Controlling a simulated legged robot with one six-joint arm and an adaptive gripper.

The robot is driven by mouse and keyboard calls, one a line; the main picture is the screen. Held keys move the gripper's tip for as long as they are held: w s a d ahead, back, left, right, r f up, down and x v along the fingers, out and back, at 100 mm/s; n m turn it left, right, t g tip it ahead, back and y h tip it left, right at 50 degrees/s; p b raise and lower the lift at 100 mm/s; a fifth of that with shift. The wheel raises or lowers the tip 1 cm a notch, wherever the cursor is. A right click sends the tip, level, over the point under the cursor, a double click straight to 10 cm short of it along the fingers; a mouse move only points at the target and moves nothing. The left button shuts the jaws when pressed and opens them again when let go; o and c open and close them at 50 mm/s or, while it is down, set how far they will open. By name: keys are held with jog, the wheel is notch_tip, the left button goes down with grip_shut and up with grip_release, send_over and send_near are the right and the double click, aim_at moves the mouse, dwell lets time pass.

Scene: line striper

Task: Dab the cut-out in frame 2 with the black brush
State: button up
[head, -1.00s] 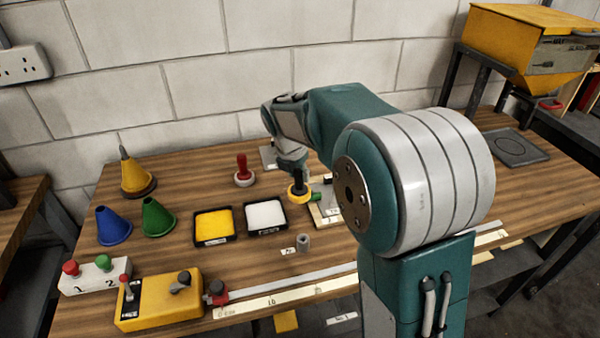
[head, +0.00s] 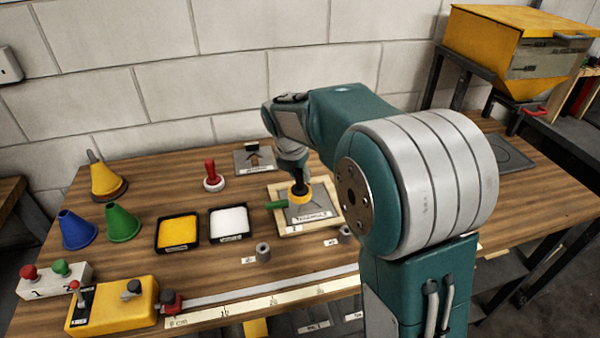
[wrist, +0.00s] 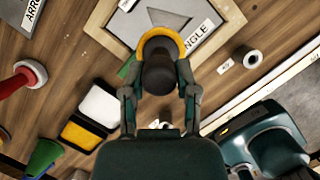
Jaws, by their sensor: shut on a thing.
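My gripper (head: 296,178) points down and is shut on the black brush (head: 299,188), a black upright handle with a yellow collar. The brush also shows between the fingers in the wrist view (wrist: 158,72). It is over the grey plate of the wooden frame 2 (head: 281,228), labelled TRIANGLE. A green handle (head: 276,204) sticks out at the frame's left side. In the wrist view, part of the dark triangular cut-out (wrist: 167,18) shows just beyond the brush. The brush's underside is hidden, so I cannot tell whether it touches the plate.
A red-handled stamp-like tool (head: 212,178), a yellow tray (head: 178,232) and a white tray (head: 229,222) stand left of the frame. An arrow plate (head: 254,158) lies behind. Small grey cylinders (head: 263,252) and a ruler rail (head: 260,287) lie in front.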

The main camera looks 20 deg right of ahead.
aim_at(306, 190)
jog(key=shift+d, duration=0.45)
jog(key=shift+a+f, duration=0.25)
jog(key=shift+f, duration=0.5)
jog(key=shift+a+f, duration=0.2)
jog(key=shift+f, duration=0.55)
jog(key=shift+s+d+f, duration=0.1)
jog(key=shift+d+f, duration=0.25)
jog(key=shift+f, duration=0.25)
grip_shut()
jog(key=shift+a+f, duration=0.1)
jog(key=shift+s+d, duration=0.25)
jog(key=shift+d, duration=0.15)
jog(key=shift+d, duration=0.15)
jog(key=shift+w+f, duration=0.1)
jog(key=shift+f, duration=0.4)
